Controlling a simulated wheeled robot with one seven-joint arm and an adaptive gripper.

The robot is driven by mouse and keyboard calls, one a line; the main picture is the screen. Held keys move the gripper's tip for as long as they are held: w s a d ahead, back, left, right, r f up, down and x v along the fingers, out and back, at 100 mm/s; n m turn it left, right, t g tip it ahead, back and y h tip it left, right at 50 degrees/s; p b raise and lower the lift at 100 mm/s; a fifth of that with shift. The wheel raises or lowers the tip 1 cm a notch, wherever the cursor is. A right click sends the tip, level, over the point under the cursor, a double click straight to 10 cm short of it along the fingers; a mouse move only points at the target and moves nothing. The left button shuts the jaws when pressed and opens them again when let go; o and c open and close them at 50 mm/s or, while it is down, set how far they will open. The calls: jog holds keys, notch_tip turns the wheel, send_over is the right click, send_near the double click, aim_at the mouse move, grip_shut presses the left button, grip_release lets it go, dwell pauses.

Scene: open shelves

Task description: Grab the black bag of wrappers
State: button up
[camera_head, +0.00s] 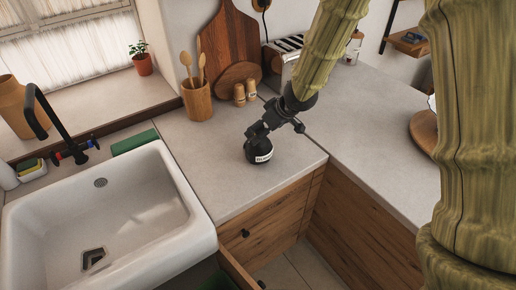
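A small rounded black object with a white label (260,155), which looks like the black bag of wrappers, sits on the grey counter right of the sink. My gripper (264,138) reaches down from the upper right and is at the top of this object. Its dark fingers overlap the object's upper part, black against black. I cannot tell whether the fingers touch it or are closed on it. The label's writing is too small to read.
A white sink (185,205) with a black faucet (55,125) is at left. Behind the object are a wooden utensil cup (197,102), two small wooden shakers (240,94), cutting boards (228,45) and a toaster (280,60). A drawer (240,275) below is partly open. The right counter is mostly clear.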

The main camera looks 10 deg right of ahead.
jog(key=shift+f, duration=0.1)
jog(key=shift+p+x, duration=0.6)
jog(key=shift+x, duration=2)
jog(key=c, duration=1.6)
